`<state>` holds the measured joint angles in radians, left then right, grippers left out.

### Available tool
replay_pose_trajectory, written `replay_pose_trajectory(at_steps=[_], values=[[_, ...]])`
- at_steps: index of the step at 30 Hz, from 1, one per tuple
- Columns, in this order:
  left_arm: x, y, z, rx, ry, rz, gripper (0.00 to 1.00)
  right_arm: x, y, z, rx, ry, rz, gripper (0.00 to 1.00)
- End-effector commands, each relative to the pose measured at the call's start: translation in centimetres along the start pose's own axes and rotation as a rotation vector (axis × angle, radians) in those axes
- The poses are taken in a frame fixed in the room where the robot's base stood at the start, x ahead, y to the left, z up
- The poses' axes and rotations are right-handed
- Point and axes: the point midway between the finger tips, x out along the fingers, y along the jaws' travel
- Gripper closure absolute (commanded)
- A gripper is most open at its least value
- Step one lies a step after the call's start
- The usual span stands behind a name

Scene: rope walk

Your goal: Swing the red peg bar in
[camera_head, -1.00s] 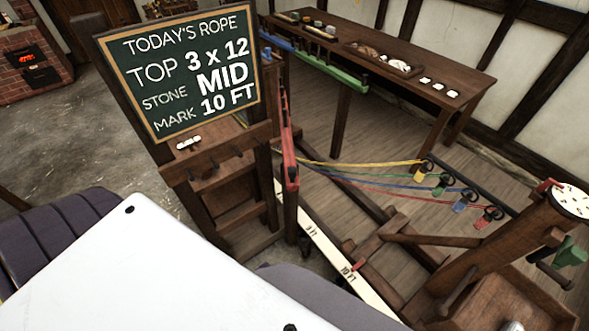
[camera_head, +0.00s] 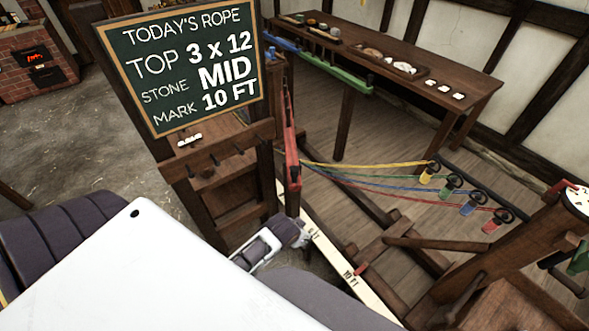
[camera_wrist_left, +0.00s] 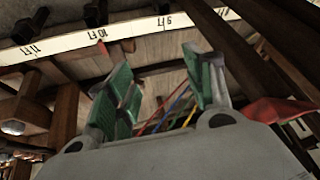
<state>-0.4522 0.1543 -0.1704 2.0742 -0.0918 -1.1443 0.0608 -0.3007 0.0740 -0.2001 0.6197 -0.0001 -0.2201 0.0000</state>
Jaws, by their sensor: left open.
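The red peg bar (camera_head: 290,140) runs lengthwise beside the chalkboard post in the head view, its near end (camera_head: 293,176) beside a dark post. Yellow, blue, green and red strands run right from near that end. My left gripper (camera_head: 301,234) is low in front of the bar's near end, apart from it, partly hidden by my own body. In the left wrist view its green-padded fingers (camera_wrist_left: 165,82) are spread with nothing between them. A red piece (camera_wrist_left: 278,110), apparently the bar's end, lies right of the fingers. My right gripper is not in view.
The chalkboard (camera_head: 190,65) stands left of the bar. A green bar (camera_head: 335,74) and blue bar (camera_head: 281,42) extend by the back table (camera_head: 470,82). The white measuring strip (camera_head: 325,246) runs below my gripper. Colored hooks (camera_head: 470,205) hold the strands at right.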

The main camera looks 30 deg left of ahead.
Motion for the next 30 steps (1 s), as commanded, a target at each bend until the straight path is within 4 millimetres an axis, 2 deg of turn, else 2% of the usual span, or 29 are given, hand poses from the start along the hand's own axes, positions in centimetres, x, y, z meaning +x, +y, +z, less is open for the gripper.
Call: replay_pose_trajectory(at_steps=[9, 15, 21, 27, 30], values=[[-8.9, -3.3, -15.8, 0.049, 0.468, -0.155, 0.47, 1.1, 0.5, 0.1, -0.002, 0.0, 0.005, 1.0], [-14.2, -3.4, -23.5, 0.113, 0.758, -0.208, 0.47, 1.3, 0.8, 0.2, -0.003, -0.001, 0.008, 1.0], [-19.2, -2.1, -29.2, 0.206, 1.014, -0.226, 0.47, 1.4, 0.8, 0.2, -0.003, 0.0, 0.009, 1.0], [-23.8, 0.2, -33.1, 0.328, 1.241, -0.215, 0.47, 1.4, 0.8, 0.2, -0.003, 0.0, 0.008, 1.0], [-25.8, 1.6, -34.4, 0.4, 1.341, -0.199, 0.47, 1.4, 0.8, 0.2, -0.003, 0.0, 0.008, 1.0]])
